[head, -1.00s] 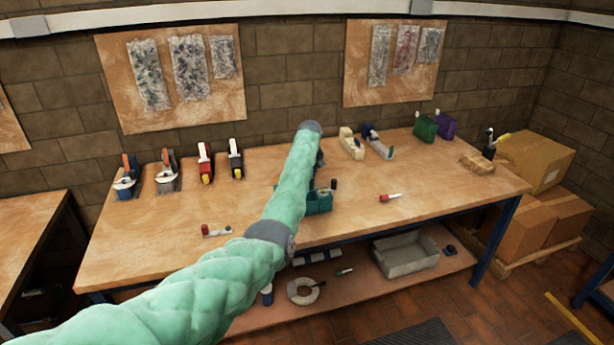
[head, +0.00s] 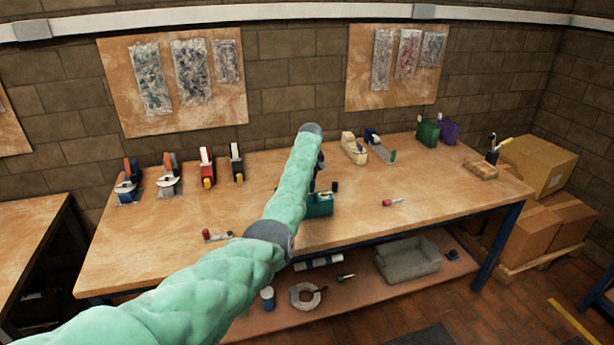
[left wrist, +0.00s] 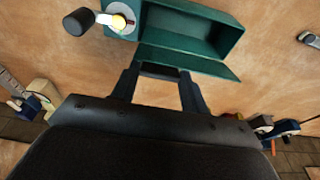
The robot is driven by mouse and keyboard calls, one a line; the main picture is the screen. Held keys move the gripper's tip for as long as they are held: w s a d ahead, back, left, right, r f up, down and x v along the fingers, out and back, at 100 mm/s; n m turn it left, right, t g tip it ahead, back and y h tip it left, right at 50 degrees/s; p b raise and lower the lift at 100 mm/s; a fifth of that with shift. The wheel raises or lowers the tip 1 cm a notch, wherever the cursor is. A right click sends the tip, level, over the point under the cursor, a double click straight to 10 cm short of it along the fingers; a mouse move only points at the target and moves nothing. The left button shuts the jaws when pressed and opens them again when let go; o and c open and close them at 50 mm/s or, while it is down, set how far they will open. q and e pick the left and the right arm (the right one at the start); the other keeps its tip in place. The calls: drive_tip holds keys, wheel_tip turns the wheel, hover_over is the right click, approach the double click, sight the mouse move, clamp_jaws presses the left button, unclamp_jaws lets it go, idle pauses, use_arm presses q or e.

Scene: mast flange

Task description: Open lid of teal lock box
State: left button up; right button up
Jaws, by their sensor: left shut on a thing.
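The teal lock box (left wrist: 235,42) shows at the top of the left wrist view, its dark inside visible. Its lid (left wrist: 190,62) is swung open toward my left gripper. My left gripper (left wrist: 160,74) is shut on a dark bar at the lid's edge. A latch with a yellow-white hub (left wrist: 120,20) and a black knob (left wrist: 78,21) sits at the box's left end. In the head view the teal box (head: 321,206) stands on the bench, partly hidden behind my left arm, which also hides most of the gripper. My right gripper is in neither view.
The wooden bench (head: 370,250) carries tape dispensers (head: 207,167) at the back left, a red-handled tool (head: 390,203) right of the box, and another (head: 215,236) left of it. Green (head: 428,132) and purple (head: 449,131) holders stand at the back right.

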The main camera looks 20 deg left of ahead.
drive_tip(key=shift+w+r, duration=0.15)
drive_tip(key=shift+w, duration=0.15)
use_arm(q)
drive_tip(key=o, duration=1.3)
drive_tip(key=shift+o, duration=0.5)
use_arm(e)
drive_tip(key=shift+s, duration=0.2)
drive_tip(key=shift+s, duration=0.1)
use_arm(q)
drive_tip(key=b+v, duration=0.2)
drive_tip(key=v, duration=0.6)
drive_tip(key=shift+b, duration=0.4)
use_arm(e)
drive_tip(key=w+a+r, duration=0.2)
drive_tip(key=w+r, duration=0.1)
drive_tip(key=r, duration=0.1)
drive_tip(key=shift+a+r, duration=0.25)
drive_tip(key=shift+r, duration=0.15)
use_arm(q)
drive_tip(key=shift+f, duration=0.1)
